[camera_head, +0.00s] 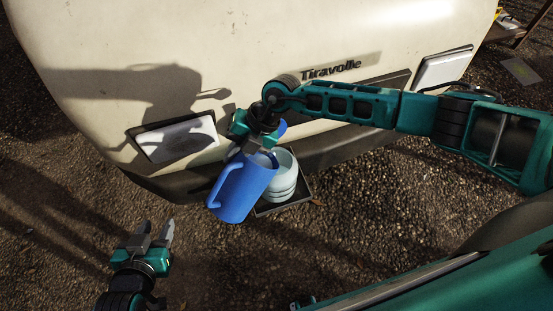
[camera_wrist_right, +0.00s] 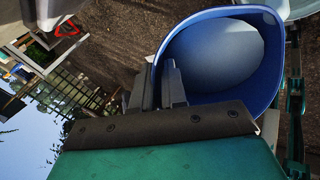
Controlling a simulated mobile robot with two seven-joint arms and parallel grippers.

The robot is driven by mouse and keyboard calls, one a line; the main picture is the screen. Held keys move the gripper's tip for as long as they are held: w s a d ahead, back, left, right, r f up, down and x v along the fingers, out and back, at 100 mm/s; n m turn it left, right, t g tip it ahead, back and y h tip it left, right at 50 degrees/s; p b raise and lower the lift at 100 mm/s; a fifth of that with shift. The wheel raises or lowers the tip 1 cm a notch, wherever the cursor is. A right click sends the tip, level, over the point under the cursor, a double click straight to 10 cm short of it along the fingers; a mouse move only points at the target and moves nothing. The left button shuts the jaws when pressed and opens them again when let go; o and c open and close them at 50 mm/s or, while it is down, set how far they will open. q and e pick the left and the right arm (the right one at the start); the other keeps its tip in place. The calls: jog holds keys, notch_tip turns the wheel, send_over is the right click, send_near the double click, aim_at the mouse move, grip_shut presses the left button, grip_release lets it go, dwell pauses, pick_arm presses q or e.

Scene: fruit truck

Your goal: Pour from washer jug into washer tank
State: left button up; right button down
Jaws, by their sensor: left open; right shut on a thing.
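The blue washer jug (camera_head: 241,190) hangs tilted in front of the truck's bumper, its handle toward the left. My right gripper (camera_head: 256,146) is shut on the jug near its rim. In the right wrist view, the fingers of my right gripper (camera_wrist_right: 158,88) are at the jug's rim, and the jug (camera_wrist_right: 262,103) shows a pale blue inside. The pale, ribbed washer tank (camera_head: 286,180) stands just right of the jug, partly hidden behind it. Its edge seems to show at the top right of the wrist view. My left gripper (camera_head: 153,236) is open and empty at the lower left, apart from the jug.
The cream truck front (camera_head: 230,50) with headlights and a dark bumper (camera_head: 340,150) fills the top. A dark tray (camera_head: 298,197) lies under the tank on the gravel. Gravel in the lower middle is clear. A wooden bench (camera_head: 520,30) stands at the far top right.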

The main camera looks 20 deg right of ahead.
jog(key=shift+w+r+y, duration=0.15)
jog(key=shift+r+y, duration=0.15)
jog(key=shift+r, duration=0.25)
jog(key=shift+w+d+r+y, duration=0.1)
jog(key=shift+d+r+y, duration=0.1)
jog(key=shift+r+y, duration=0.35)
dwell(0.4)
jog(key=shift+d+r+g+b, duration=0.1)
jog(key=shift+g+b, duration=0.2)
jog(key=shift+r+b, duration=0.15)
jog(key=shift+b, duration=0.15)
jog(key=shift+w+d+r+g+y+b, duration=0.2)
jog(key=shift+d+g+y+b, duration=0.25)
jog(key=shift+b, duration=0.65)
jog(key=shift+r+m+y+b, duration=0.3)
jog(key=shift+r+y+b, duration=0.2)
jog(key=shift+r+b, duration=0.1)
dwell(1.5)
